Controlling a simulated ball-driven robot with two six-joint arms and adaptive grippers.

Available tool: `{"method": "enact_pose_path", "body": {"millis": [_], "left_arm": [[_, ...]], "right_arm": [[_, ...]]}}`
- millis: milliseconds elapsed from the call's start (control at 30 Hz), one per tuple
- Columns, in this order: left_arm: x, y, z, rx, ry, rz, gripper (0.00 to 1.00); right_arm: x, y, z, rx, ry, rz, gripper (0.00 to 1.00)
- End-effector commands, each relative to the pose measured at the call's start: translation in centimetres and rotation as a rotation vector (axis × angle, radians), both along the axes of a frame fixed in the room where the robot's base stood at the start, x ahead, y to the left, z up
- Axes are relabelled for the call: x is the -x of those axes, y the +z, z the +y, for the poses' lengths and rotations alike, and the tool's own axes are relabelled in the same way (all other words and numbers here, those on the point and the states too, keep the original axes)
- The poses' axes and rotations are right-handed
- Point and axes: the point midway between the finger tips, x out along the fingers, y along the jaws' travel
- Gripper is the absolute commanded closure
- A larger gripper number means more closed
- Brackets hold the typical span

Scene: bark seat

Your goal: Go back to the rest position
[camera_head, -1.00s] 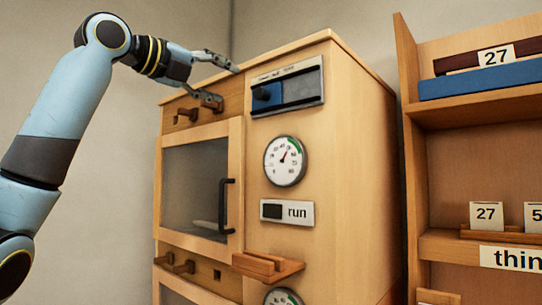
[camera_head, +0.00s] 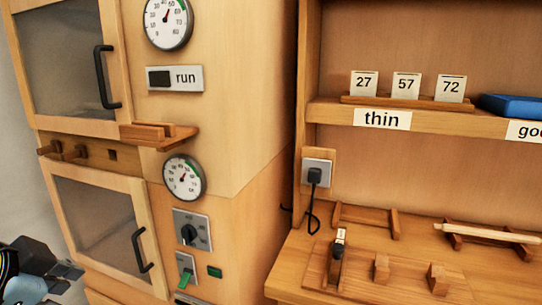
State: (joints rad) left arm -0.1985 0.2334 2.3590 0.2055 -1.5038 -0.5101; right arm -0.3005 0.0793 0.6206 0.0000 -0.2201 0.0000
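Part of my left arm (camera_head: 30,272) shows at the bottom left corner of the head view, low beside the lower door of the wooden cabinet (camera_head: 240,120). Its dark gripper parts are cut off and crowded at the edge, so I cannot tell whether the fingers are open or shut. My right gripper is not in view.
The cabinet has two glazed doors with black handles, an upper door (camera_head: 68,60) and a lower door (camera_head: 98,215), both looking closed. To the right, a wooden bench (camera_head: 380,285) holds small wooden stands and a dark-handled tool (camera_head: 336,256). A shelf (camera_head: 450,122) above carries number cards.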

Motion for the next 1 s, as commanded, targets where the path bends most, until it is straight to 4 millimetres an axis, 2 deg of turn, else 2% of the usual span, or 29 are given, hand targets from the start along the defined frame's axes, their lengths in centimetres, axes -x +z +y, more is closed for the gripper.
{"method": "enact_pose_path", "body": {"millis": [33, 100, 200, 400, 533, 667, 767, 867, 967, 1000], "left_arm": [[2.4, -1.6, 0.0, 0.032, 0.07, 0.053, 0.48], [5.1, -3.2, 0.0, 0.07, 0.175, 0.111, 0.48], [8.9, -5.0, 0.2, 0.109, 0.314, 0.187, 0.48], [16.1, -7.3, 0.7, 0.157, 0.582, 0.308, 0.48], [14.7, -12.7, 1.2, 0.153, 0.585, 0.319, 0.48], [14.2, -18.1, 1.6, 0.148, 0.59, 0.337, 0.48], [14.2, -23.0, 2.0, 0.144, 0.596, 0.354, 0.48], [14.7, -28.9, 2.4, 0.14, 0.603, 0.373, 0.48], [16.4, -36.2, 3.0, 0.135, 0.611, 0.399, 0.48], [17.5, -39.3, 3.3, 0.132, 0.616, 0.412, 0.48]], "right_arm": [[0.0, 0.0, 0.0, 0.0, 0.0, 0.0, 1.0], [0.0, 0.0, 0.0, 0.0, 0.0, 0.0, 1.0], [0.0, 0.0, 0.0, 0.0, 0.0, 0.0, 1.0], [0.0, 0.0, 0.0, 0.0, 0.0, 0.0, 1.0], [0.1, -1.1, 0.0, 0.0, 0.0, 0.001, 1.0], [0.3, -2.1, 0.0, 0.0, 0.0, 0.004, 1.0], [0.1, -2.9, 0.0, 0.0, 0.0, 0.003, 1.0], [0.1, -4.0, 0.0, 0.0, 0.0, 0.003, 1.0], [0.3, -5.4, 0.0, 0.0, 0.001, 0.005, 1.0], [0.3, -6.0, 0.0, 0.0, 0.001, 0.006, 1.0]]}}
